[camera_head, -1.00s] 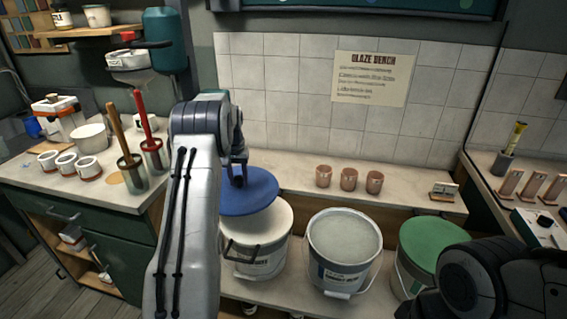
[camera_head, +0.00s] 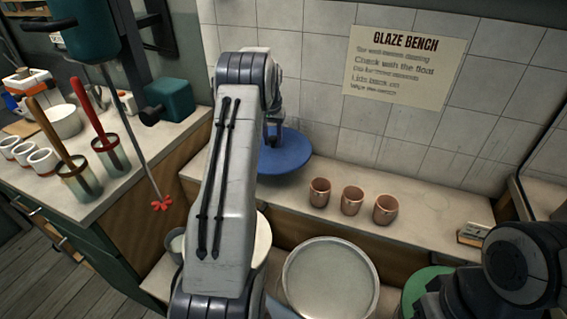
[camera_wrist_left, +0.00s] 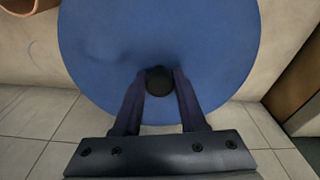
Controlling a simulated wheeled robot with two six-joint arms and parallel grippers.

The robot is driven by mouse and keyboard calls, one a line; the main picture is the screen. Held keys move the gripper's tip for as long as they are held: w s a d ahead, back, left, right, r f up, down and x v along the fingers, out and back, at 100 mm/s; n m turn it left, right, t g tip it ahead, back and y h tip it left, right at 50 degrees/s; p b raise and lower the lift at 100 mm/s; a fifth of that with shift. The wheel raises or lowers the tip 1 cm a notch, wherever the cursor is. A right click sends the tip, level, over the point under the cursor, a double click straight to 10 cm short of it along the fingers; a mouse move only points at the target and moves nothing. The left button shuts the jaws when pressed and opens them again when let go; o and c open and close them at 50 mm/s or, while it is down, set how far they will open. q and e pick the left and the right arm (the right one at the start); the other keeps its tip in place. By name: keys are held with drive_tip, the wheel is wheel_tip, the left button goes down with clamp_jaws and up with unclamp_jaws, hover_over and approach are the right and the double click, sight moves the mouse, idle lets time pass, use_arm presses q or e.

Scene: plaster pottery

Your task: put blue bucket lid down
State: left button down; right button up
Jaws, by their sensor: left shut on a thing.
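The round blue bucket lid (camera_head: 292,158) is over the back ledge, left of the copper cups, close to the tiled wall. My left gripper (camera_head: 273,138) is shut on the lid's dark knob. In the left wrist view the lid (camera_wrist_left: 160,35) looks flat, and the fingers (camera_wrist_left: 159,88) sit on both sides of the knob (camera_wrist_left: 158,80). Whether the lid touches the ledge is hard to tell. A white bucket (camera_head: 262,240) is mostly hidden behind my left arm. My right arm shows at the lower right, but its fingertips do not show.
Several copper cups (camera_head: 352,201) stand on the ledge right of the lid. An open bucket of pale glaze (camera_head: 330,283) and a green lid (camera_head: 424,285) are in front. A mixer with a red tip (camera_head: 161,204) hangs at the left. Bare ledge (camera_head: 425,212) lies right of the cups.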

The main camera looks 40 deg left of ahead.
sight(274, 147)
use_arm(q)
drive_tip(key=f, duration=0.6)
drive_tip(key=shift+w, duration=0.2)
drive_tip(key=shift+f+p, duration=0.45)
drive_tip(key=shift+f, duration=1.45)
drive_tip(key=shift+s, duration=0.1)
drive_tip(key=shift+f, duration=0.2)
drive_tip(key=shift+c, duration=2.3)
unclamp_jaws()
drive_tip(key=shift+r, duration=0.1)
drive_tip(key=shift+r, duration=0.1)
